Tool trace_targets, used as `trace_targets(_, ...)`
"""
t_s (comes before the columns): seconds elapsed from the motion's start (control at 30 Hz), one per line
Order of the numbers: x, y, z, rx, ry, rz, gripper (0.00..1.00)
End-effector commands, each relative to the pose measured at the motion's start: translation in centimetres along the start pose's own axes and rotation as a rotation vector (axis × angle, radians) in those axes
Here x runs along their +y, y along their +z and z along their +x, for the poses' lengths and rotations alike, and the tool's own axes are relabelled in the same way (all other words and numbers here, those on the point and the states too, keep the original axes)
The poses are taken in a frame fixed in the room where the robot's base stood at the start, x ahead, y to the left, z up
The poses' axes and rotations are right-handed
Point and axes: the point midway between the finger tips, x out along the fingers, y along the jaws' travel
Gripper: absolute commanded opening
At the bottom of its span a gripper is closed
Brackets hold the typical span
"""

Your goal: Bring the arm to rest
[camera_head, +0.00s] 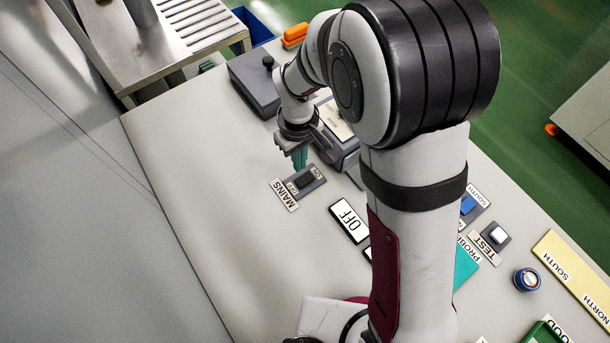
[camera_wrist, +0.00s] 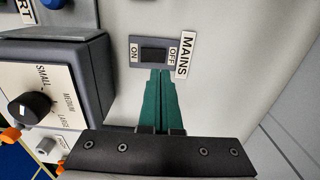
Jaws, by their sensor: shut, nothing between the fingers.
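My gripper (camera_head: 299,158) hangs over the table with its green fingers shut and empty. It is right at the MAINS switch (camera_head: 305,181), a dark rocker on a grey plate marked ON and OFF. In the wrist view the shut fingertips (camera_wrist: 160,75) point at the lower edge of this switch (camera_wrist: 153,54); I cannot tell whether they touch it. The MAINS label (camera_wrist: 185,55) lies beside the OFF end. My arm crosses the head view and hides part of the table.
A grey box with a black knob (camera_wrist: 36,106) marked SMALL, MEDIUM, LARGE stands close beside the gripper. The table's left part is clear.

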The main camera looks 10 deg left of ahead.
Motion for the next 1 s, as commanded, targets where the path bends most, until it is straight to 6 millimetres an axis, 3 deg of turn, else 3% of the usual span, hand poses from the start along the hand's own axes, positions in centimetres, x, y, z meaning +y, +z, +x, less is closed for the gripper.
trace_targets(0.4, 0.0, 0.0, -0.2, 0.0, 0.0, 0.001, 0.0)
trace_targets(0.47, 0.3, 0.5, -0.9, 0.004, -0.001, 0.034, 0.0)
trace_targets(0.57, 1.7, 4.4, -5.1, 0.01, -0.018, 0.247, 0.0)
trace_targets(0.7, 1.4, 13.8, -11.2, 0.01, -0.074, 0.721, 0.0)
trace_targets(0.83, -1.3, 20.1, -13.2, 0.008, -0.131, 1.071, 0.0)
trace_targets(0.9, -2.6, 21.9, -13.4, 0.006, -0.154, 1.187, 0.0)
trace_targets(1.0, -3.5, 23.0, -13.4, 0.004, -0.17, 1.264, 0.0)
